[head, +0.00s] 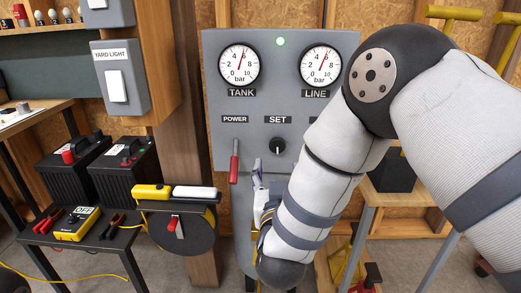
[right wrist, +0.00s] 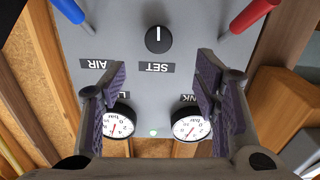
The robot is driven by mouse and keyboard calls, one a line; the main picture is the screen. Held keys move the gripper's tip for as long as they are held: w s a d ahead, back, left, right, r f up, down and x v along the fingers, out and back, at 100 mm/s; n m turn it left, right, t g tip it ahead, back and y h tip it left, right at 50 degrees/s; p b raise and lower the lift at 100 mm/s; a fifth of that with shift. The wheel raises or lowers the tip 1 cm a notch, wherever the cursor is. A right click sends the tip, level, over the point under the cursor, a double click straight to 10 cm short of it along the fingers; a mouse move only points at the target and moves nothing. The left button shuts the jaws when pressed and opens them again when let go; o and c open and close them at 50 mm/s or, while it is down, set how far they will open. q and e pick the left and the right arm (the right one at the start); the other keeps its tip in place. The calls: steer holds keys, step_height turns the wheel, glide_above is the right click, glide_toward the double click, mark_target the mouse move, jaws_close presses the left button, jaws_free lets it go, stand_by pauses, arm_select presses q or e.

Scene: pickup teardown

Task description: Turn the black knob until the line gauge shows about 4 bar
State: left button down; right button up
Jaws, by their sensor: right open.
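The black knob (head: 278,146) sits under the SET label on the grey panel. In the right wrist view the knob (right wrist: 158,39) shows a white mark along its face. The line gauge (head: 320,64) is at the panel's upper right, its red needle pointing up and slightly right, between 4 and 6. My right gripper (head: 258,172) is just below and left of the knob in the head view, partly hidden by my arm. In the right wrist view its two fingers (right wrist: 161,75) are spread apart with nothing between them, and the knob lies beyond them. My left gripper is out of view.
The tank gauge (head: 239,64) is left of the line gauge. A red lever (head: 234,163) hangs under POWER, close to my right gripper. A blue handle (right wrist: 68,10) shows near the AIR label. A green light (head: 281,41) glows between the gauges. My arm covers the panel's lower right.

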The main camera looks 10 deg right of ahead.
mark_target(278, 146)
steer(key=b+x, duration=0.1)
steer(key=x, duration=1)
steer(key=shift+d+f, duration=0.15)
steer(key=shift+d, duration=0.05)
steer(key=shift+c, duration=0.2)
steer(key=c, duration=1.1)
